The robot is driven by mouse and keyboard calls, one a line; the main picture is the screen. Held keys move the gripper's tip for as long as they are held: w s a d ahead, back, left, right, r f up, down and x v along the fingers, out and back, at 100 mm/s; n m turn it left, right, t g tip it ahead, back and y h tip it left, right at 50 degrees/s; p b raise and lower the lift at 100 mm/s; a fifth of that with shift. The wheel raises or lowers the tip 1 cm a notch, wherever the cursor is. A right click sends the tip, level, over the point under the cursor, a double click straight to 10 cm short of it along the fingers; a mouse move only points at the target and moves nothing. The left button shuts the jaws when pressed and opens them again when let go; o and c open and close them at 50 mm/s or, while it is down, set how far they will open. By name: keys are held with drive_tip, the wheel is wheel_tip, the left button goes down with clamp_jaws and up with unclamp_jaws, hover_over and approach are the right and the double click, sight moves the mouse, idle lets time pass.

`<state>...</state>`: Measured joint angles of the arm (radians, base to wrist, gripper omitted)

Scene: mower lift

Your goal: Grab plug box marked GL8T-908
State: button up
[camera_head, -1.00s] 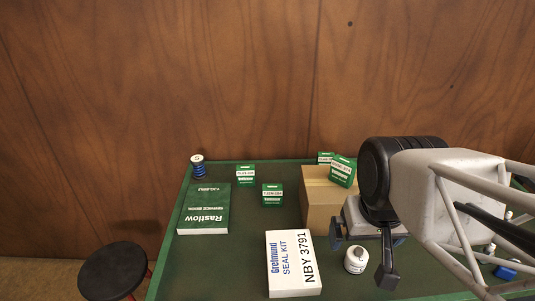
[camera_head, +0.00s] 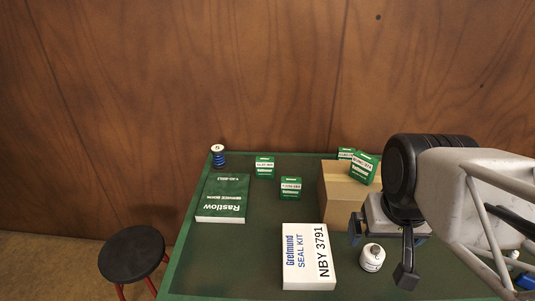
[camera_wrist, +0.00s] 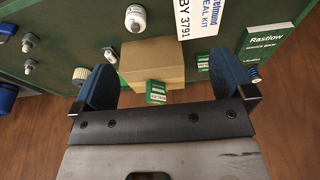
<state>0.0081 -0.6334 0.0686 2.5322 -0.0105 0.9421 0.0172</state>
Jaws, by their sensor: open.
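Several small green boxes with white labels are on the table; I cannot make out their markings with certainty. In the head view one stands at the back left (camera_head: 264,167), one nearer the middle (camera_head: 290,188), one behind the cardboard box (camera_head: 346,154). Another sits tilted on top of the cardboard box (camera_head: 364,168); in the wrist view a green box (camera_wrist: 156,91) shows at the cardboard box's edge, between my fingers in the picture. My gripper (camera_head: 383,250) is open and empty, right of the cardboard box in the head view. Its blue finger pads (camera_wrist: 165,79) show wide apart in the wrist view.
A black stool (camera_head: 132,254) stands left of the table.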

idle(0.3)
drive_tip(key=c, duration=0.6)
drive_tip(key=w+a+f+m+g+y, duration=0.1)
drive_tip(key=w+a+m+y, duration=0.15)
drive_tip(key=w, duration=0.75)
drive_tip(key=w+a+f+m+g+y, duration=0.1)
drive_tip(key=w+a+f+m+y, duration=0.2)
drive_tip(key=w, duration=0.7)
drive_tip(key=w+a+m+g+y, duration=0.25)
drive_tip(key=w+a, duration=0.25)
drive_tip(key=w, duration=0.4)
drive_tip(key=w+a+f+m+y, duration=0.2)
drive_tip(key=w+f+m, duration=0.1)
drive_tip(key=w+f, duration=0.3)
drive_tip(key=w+a+f+m+t+y, duration=0.1)
drive_tip(key=w+a+f+m+y, duration=0.1)
drive_tip(key=w+f, duration=0.4)
drive_tip(key=w+a+f+m+y, duration=0.1)
drive_tip(key=w+f+m, duration=0.3)
drive_tip(key=w, duration=1)
wheel_tip(320, 180, down, 2)
drive_tip(key=shift+a+m+t+y, duration=0.3)
drive_tip(key=shift+a+t+y, duration=0.05)
drive_tip(key=shift+a+y, duration=0.1)
